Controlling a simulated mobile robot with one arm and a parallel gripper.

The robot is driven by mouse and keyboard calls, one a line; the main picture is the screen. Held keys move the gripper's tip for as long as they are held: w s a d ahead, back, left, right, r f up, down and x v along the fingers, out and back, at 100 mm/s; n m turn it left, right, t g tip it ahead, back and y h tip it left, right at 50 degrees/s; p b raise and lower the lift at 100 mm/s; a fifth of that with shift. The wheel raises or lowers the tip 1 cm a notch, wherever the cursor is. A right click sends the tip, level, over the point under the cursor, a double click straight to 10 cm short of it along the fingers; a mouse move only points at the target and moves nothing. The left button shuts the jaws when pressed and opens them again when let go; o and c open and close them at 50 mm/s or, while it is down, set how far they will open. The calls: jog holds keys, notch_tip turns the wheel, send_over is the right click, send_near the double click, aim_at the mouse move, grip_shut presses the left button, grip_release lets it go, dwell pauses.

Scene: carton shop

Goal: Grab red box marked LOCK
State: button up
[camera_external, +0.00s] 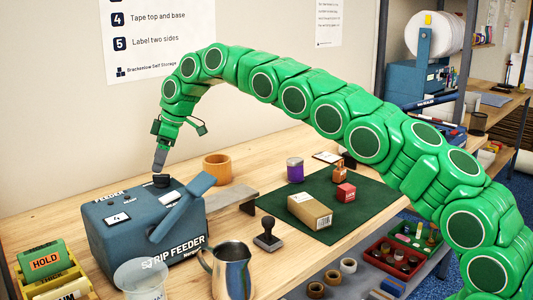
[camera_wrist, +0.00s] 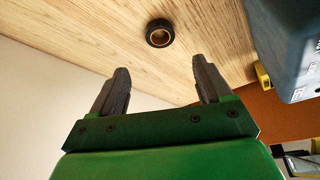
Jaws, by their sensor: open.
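A small red box (camera_external: 345,192) sits on the green mat (camera_external: 325,228), behind and to the right of a tan carton. It has a pale label, but I cannot read the marking. My gripper (camera_external: 159,168) is far to the left of it, pointing down behind the blue strip feeder. In the wrist view my gripper (camera_wrist: 161,66) is open, with nothing between its fingers. The red box is not in the wrist view.
The strip feeder (camera_external: 143,230) stands close to my gripper. A black ring (camera_wrist: 160,33) lies on the bench beyond my fingertips.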

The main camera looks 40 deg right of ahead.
aim_at(351, 186)
jog(key=shift+r, duration=2.25)
jog(key=s+d+f+m, duration=0.1)
jog(key=s+d+m, duration=0.35)
jog(key=d, duration=0.75)
jog(key=s+d+m+y, duration=0.1)
jog(key=s+d+m, duration=0.3)
jog(key=d, duration=0.9)
jog(key=s+d+f+m, duration=0.15)
jog(key=d+m, duration=0.45)
jog(key=d, duration=0.6)
jog(key=s+d+m+y, duration=0.3)
jog(key=s+d+m, duration=0.7)
jog(key=s, duration=0.4)
jog(key=s+d+r+m+t+y, duration=0.1)
jog(key=s+r+m+t+y, duration=0.2)
jog(key=s+m, duration=0.8)
jog(key=s+f+n, duration=0.1)
jog(key=f, duration=0.3)
jog(key=s+f+n, duration=0.1)
jog(key=f, duration=0.3)
jog(key=s+f+n, duration=0.1)
jog(key=f, duration=0.3)
jog(key=shift+s+f+n, duration=0.15)
jog(key=shift+f+n, duration=0.15)
jog(key=shift+n, duration=0.05)
jog(key=shift+w+r+x, duration=0.15)
jog(key=shift+x, duration=1.8)
jog(key=shift+w+r+x, duration=0.15)
jog(key=shift+x, duration=1.8)
